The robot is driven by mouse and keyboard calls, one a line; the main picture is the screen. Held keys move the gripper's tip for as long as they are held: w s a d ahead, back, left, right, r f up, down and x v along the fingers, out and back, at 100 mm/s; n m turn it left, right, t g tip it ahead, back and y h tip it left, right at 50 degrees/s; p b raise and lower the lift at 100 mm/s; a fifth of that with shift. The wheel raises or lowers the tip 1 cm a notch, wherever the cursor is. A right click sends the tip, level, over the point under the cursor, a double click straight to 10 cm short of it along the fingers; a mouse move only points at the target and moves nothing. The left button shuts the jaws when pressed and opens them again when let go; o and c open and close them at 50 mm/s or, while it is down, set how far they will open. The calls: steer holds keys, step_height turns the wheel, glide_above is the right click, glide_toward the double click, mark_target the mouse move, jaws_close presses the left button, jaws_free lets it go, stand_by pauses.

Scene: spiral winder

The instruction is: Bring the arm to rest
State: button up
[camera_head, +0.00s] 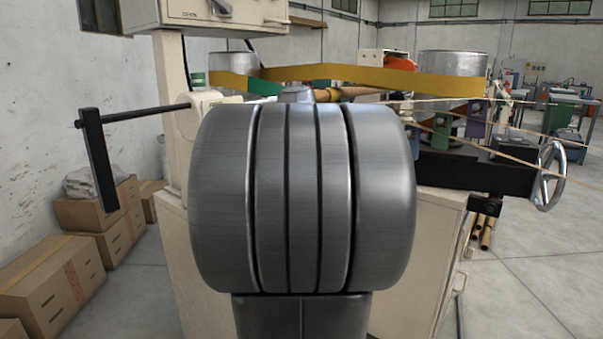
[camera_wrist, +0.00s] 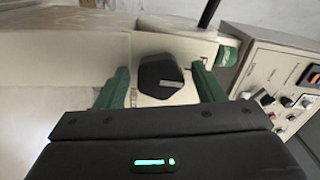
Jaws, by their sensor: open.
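In the wrist view, my gripper (camera_wrist: 161,82) is open, with its two green fingers spread apart. A dark faceted knob-like piece (camera_wrist: 160,72) with a light mark shows between the fingers, against a pale machine surface. Whether the fingers touch it I cannot tell. In the head view, my large grey arm link fills the middle and hides the gripper. Behind it stands the cream winder (camera_head: 447,240), with a yellow belt (camera_head: 350,75) running across its top.
A control panel (camera_wrist: 280,85) with knobs and buttons is close on the right in the wrist view. In the head view, a black crank bar (camera_head: 98,160) juts out left, and a handwheel (camera_head: 549,176) stands right. Cardboard boxes (camera_head: 50,285) line the left wall.

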steer(key=m+p, duration=1.1)
steer(key=p, duration=0.5)
steer(key=shift+r, duration=0.15)
steer(key=shift+p, duration=0.35)
